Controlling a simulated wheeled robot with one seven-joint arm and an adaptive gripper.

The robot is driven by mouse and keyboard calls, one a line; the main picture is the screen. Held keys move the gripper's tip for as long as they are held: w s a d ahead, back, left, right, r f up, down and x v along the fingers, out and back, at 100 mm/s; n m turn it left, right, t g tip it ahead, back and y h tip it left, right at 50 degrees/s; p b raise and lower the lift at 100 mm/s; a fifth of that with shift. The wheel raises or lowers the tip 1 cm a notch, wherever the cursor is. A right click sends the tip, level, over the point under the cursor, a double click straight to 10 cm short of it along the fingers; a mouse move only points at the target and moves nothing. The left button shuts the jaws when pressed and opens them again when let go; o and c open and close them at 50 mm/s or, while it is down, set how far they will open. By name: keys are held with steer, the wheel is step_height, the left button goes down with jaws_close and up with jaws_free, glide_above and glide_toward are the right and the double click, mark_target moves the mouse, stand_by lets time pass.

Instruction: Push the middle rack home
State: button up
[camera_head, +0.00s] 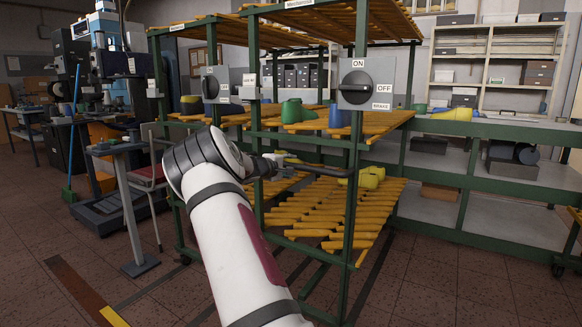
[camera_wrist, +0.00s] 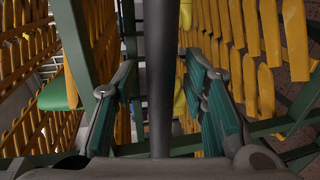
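A green-framed rack (camera_head: 349,225) with slatted orange-yellow wooden shelves stands in front of me, its top sign partly cut off. Another similar rack (camera_head: 160,75) stands behind it to the left; I cannot tell which is the middle one. A dark horizontal bar (camera_head: 325,171) crosses the near rack's front. My gripper (camera_head: 284,161) is at the bar's left part. In the wrist view, the bar (camera_wrist: 161,60) runs between my two open fingers, with gaps on both sides. A dark brake knob (camera_head: 356,87) marked ON and OFF sits on the near post; its setting is unclear.
Green and yellow shoe lasts, such as the green one (camera_head: 297,111), lie on the shelves. A green workbench (camera_head: 480,130) stands right. Floor markings (camera_head: 115,317) lie front left. Floor at the front right is clear.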

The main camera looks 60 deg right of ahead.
steer(key=a+r, duration=0.2)
steer(key=a, duration=0.9)
steer(key=shift+s, duration=0.2)
steer(key=shift+a+r, duration=0.1)
steer(key=shift+r, duration=0.05)
